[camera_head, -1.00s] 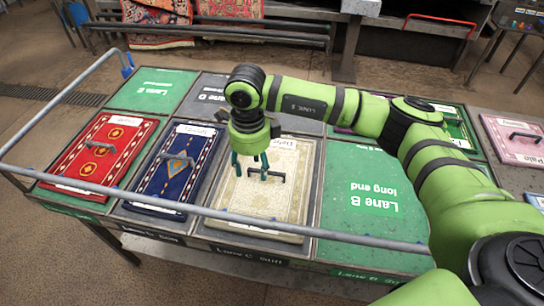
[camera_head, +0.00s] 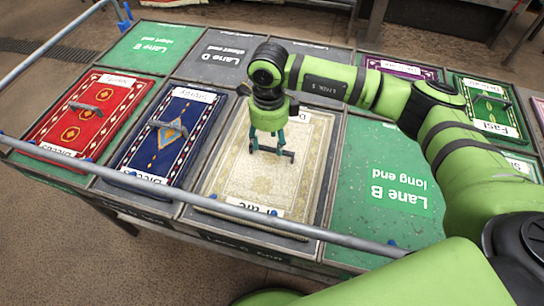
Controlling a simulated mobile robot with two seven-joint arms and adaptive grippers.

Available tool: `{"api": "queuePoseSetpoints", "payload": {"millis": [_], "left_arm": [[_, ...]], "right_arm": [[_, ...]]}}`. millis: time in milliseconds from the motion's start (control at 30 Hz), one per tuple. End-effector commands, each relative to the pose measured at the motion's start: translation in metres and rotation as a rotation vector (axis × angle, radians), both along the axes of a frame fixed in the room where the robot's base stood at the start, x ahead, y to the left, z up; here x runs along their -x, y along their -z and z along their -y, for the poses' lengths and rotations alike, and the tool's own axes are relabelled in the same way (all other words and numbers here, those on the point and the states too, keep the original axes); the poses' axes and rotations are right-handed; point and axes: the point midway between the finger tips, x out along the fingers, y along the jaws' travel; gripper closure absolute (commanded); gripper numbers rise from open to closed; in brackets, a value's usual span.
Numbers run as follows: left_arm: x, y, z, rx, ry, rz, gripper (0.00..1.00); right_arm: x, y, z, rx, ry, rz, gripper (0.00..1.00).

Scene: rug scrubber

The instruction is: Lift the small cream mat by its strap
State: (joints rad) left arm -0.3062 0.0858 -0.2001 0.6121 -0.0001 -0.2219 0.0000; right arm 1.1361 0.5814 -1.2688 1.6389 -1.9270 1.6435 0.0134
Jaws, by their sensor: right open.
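The small cream mat (camera_head: 239,184) lies flat in a grey-edged bay at the middle of the table, with white labels at its near and far ends. Its dark strap (camera_head: 286,155) stands up near the middle of the mat. My right gripper (camera_head: 268,150) points down over the mat, its teal fingers open and at the strap. I cannot tell whether the fingers touch the strap or straddle it. My left gripper is not in view.
A blue mat (camera_head: 161,158) and a red mat (camera_head: 72,128) lie to the left. The green Lane B panel (camera_head: 370,165) at right is bare. A grey rail (camera_head: 200,201) runs along the front edge. A green Fast mat (camera_head: 497,103) lies at far right.

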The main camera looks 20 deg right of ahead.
Motion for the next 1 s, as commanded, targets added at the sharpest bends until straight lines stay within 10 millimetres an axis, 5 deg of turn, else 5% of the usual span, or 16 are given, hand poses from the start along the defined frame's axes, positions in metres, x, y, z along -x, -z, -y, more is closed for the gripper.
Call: {"api": "queuePoseSetpoints", "payload": {"millis": [300, 600, 733, 1000], "left_arm": [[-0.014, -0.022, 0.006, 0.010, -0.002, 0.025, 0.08], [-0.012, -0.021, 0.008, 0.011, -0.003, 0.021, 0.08], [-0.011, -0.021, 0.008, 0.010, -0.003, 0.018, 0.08], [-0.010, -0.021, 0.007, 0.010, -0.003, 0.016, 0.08]], "right_arm": [[0.004, 0.042, 0.004, 0.001, 0.001, -0.002, 0.47], [0.003, 0.048, 0.003, 0.000, -0.001, 0.000, 0.47], [0.003, 0.048, 0.003, 0.000, -0.001, 0.000, 0.99], [0.003, 0.047, 0.003, 0.000, -0.001, 0.001, 1.00]]}}
